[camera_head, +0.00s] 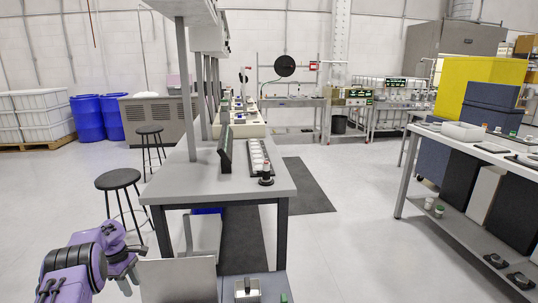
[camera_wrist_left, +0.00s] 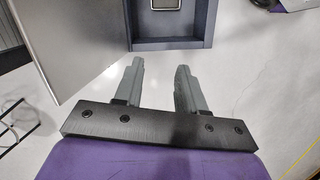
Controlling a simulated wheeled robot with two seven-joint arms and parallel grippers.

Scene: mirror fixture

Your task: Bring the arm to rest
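My left gripper (camera_head: 131,280) is at the lower left of the head view, at the end of my purple arm. In the left wrist view its two grey fingers (camera_wrist_left: 160,66) stand apart with nothing between them. A flat grey panel (camera_head: 178,282) is just right of the gripper; it also shows at the upper left of the wrist view (camera_wrist_left: 75,40). A blue-grey fixture (camera_wrist_left: 172,43) lies beyond the fingertips, apart from them. A small light-topped device (camera_head: 247,288) sits on it. My right gripper does not show.
A grey workbench (camera_head: 225,186) stands ahead, holding a rack of white items (camera_head: 259,158). Two black stools (camera_head: 118,179) (camera_head: 149,130) are left of it. A white shelf table (camera_head: 470,150) stands at right. Open floor (camera_head: 345,240) lies between bench and shelf table.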

